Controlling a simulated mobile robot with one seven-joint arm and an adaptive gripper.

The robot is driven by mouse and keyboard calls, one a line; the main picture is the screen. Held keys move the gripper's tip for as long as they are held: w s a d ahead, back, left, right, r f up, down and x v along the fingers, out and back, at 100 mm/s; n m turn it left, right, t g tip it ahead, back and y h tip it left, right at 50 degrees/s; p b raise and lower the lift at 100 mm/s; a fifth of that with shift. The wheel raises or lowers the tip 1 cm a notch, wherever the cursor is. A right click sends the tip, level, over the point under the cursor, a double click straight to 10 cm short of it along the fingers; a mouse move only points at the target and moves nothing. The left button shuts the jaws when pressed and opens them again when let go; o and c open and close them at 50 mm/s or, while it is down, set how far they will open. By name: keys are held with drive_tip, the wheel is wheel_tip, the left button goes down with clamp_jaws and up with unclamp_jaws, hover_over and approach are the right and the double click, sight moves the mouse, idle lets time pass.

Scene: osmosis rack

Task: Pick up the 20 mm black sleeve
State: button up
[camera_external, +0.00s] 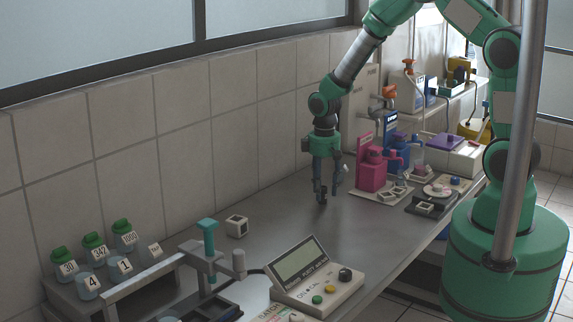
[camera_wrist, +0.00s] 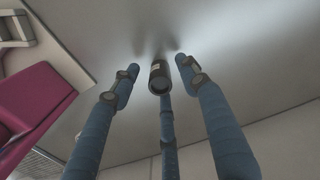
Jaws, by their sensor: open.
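The black sleeve (camera_wrist: 159,78) is a short dark cylinder with a round end facing my wrist camera and a small pale label on its side. It stands on or close to the grey bench, between the fingertips of my gripper (camera_wrist: 157,66). The left and right fingers are spread, with a gap on each side of the sleeve. A third blue finger runs up to the sleeve's near end, and I cannot tell whether it touches. In the external view my gripper (camera_external: 328,193) points down, low over the bench; the sleeve is too dark and small there to make out.
A magenta device (camera_external: 372,168) on a pale base stands just right of my gripper; it shows at the left edge of the wrist view (camera_wrist: 40,95). A white cube (camera_external: 237,226) and a console (camera_external: 315,278) stand in front.

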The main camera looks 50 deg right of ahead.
sight(324, 188)
drive_tip(key=c, duration=0.9)
drive_tip(key=shift+r, duration=0.1)
drive_tip(key=shift+r, duration=0.85)
drive_tip(key=shift+s+r+p, duration=0.3)
drive_tip(key=shift+r+p, duration=0.15)
drive_tip(key=shift+r, duration=0.5)
drive_tip(key=s, duration=0.5)
drive_tip(key=s+p, duration=0.1)
drive_tip(key=s, duration=0.4)
drive_tip(key=s+r, duration=0.1)
drive_tip(key=s, duration=0.4)
drive_tip(key=shift+s+a+r, duration=0.1)
drive_tip(key=shift+s+a, duration=0.15)
